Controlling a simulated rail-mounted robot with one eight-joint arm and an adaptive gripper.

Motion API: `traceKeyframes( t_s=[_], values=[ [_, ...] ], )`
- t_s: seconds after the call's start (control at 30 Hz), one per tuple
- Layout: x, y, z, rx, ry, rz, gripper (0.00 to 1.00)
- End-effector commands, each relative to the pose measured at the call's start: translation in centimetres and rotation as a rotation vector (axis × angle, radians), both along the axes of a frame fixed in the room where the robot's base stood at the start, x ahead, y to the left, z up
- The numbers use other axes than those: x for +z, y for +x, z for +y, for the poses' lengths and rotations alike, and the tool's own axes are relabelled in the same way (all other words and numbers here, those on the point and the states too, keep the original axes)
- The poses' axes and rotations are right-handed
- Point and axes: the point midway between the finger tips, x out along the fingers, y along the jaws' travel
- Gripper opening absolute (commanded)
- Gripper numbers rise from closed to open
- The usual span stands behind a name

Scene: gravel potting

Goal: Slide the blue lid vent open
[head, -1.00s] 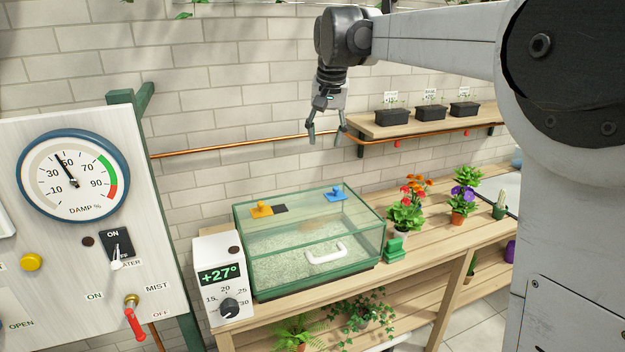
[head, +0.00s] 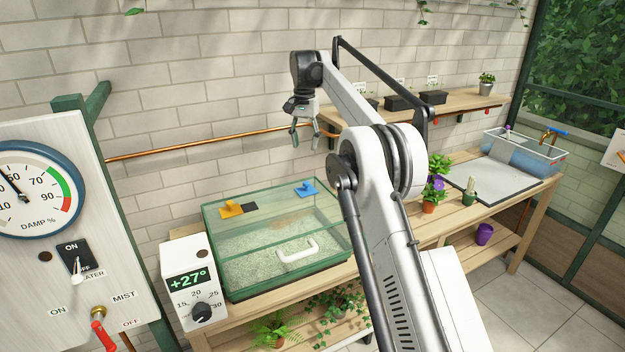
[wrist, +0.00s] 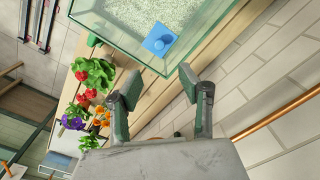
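The blue lid vent (head: 307,189) is a small blue slider with a raised knob near the back right of the glass tank's lid (head: 270,222). No dark opening shows beside it. It also shows in the wrist view (wrist: 159,41), at the tank's edge. An orange vent (head: 231,209) sits at the back left of the lid beside a dark opening. My gripper (head: 304,143) hangs in the air above and behind the tank, pointing down. In the wrist view its two fingers (wrist: 163,88) are apart and empty, with the blue vent beyond their tips.
Flower pots (head: 436,185) stand on the bench right of the tank. A thermostat box (head: 190,280) stands at the tank's left. A copper pipe (head: 215,147) and a shelf (head: 350,116) with dark planters run along the wall near my gripper. The air above the lid is clear.

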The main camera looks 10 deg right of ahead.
Motion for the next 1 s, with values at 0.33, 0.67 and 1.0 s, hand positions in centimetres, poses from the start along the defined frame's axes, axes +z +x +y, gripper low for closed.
traceKeyframes(
  t_s=[0.33,0.67,1.0],
  values=[
    [-2.2,0.5,0.0,-0.011,0.000,0.013,0.38],
    [-7.6,0.5,0.0,-0.011,0.001,0.013,0.38],
    [-13.1,0.5,0.0,-0.011,0.001,0.013,0.38]
  ],
)
